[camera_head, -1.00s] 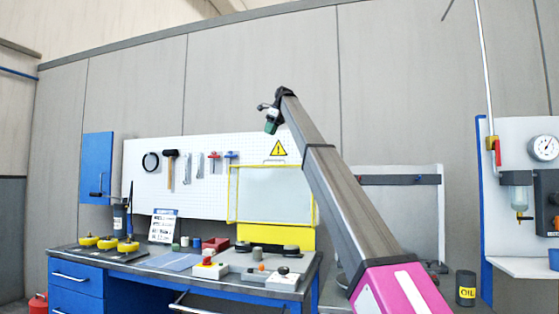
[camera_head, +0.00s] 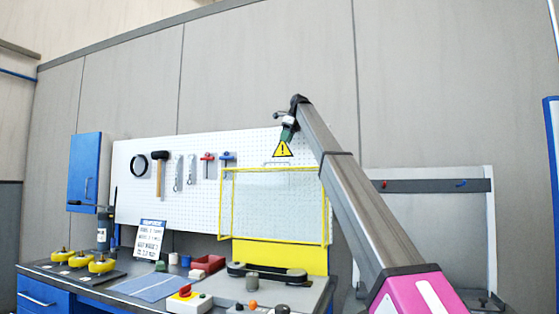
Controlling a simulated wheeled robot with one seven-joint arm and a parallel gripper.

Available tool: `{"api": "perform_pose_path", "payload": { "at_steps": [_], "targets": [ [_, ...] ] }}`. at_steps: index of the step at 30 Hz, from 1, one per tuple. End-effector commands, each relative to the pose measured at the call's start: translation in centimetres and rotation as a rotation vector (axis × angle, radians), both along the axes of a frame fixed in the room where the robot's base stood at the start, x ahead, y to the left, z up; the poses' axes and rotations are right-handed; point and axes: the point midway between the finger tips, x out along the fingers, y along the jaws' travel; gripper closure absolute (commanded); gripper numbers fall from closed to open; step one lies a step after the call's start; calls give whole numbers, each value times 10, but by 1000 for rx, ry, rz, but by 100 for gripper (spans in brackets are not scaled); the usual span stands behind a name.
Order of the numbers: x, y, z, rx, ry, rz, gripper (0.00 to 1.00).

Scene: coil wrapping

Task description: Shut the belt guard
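The belt guard (camera_head: 275,206) is a clear panel in a yellow frame. It stands raised above the bench, with a warning triangle (camera_head: 282,149) at its top edge. Below it is a yellow backplate (camera_head: 282,257), and a dark belt drive (camera_head: 268,273) lies uncovered on the grey base. My gripper (camera_head: 284,122) is at the far end of my arm, up near the guard's top, just above the warning triangle. It is small in the picture, and I cannot tell whether its fingers are open or whether it touches the guard.
A red-and-yellow stop button (camera_head: 187,293) and small knobs stand at the bench front. A red tray (camera_head: 207,266), a blue mat (camera_head: 157,286) and yellow-topped parts (camera_head: 80,259) lie to the left. Tools hang on the white pegboard (camera_head: 195,210). A grey rack stands at right.

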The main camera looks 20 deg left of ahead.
Motion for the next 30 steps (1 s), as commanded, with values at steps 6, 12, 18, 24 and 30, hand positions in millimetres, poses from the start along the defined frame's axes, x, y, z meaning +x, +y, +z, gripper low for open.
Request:
{"api": "perform_pose_path", "payload": {
  "at_steps": [6, 12, 18, 24, 30],
  "targets": [
    [0, 10, -25, 0, 0, 0, 62],
    [0, 24, -59, -1, 2, 2, 62],
    [2, 35, -86, 0, 1, 0, 62],
    [3, 39, -94, 0, 0, 0, 62],
    [3, 39, -94, 0, 0, 0, 69]
  ]
}}
